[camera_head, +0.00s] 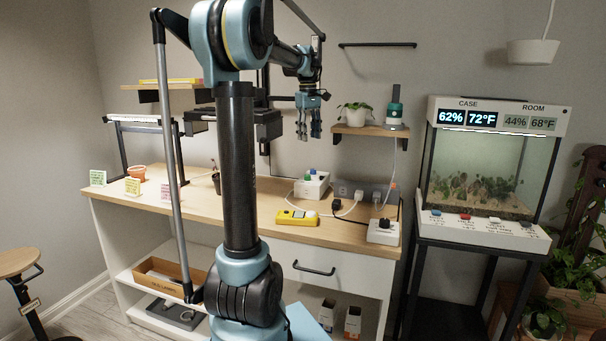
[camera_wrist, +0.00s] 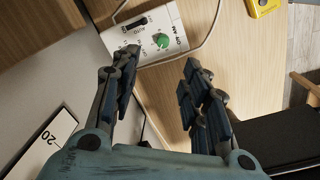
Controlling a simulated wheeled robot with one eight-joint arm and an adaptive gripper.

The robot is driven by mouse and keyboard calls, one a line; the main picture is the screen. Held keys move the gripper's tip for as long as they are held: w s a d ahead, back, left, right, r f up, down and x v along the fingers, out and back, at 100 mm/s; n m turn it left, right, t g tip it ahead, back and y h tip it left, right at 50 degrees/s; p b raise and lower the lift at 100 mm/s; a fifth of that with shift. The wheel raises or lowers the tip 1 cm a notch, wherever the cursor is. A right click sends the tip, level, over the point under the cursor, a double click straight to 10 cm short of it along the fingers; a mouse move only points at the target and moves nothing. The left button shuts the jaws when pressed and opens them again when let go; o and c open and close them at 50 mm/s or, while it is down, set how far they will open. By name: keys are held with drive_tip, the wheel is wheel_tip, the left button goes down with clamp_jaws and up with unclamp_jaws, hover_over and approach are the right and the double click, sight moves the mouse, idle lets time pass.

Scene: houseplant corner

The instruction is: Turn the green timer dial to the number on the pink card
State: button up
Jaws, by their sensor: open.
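The green timer dial (camera_wrist: 162,40) sits on the face of a white timer box (camera_wrist: 179,33) with dark lettering, near the top of the wrist view. The dial's setting is too small to read. In the head view the white box with a green knob (camera_head: 308,177) stands on the wooden counter. The pink card (camera_head: 165,192) stands at the counter's left, partly behind my arm's rod; its number is not legible. My gripper (camera_head: 308,134) is open and empty above the counter, apart from the box. In the wrist view its fingers (camera_wrist: 155,85) are spread, with the dial beyond them.
Green (camera_head: 98,178) and yellow (camera_head: 132,186) cards stand at the left. A yellow device (camera_head: 297,217) and a white box with a dark knob (camera_head: 383,233) flank the front edge. Cords and plugs lie right of the timer. A shelf (camera_head: 372,131) holds a plant.

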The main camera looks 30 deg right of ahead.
sight(307, 175)
drive_tip(key=f, duration=1.6)
drive_tip(key=shift+w+a, duration=0.1)
drive_tip(key=shift+w, duration=0.2)
clamp_jaws()
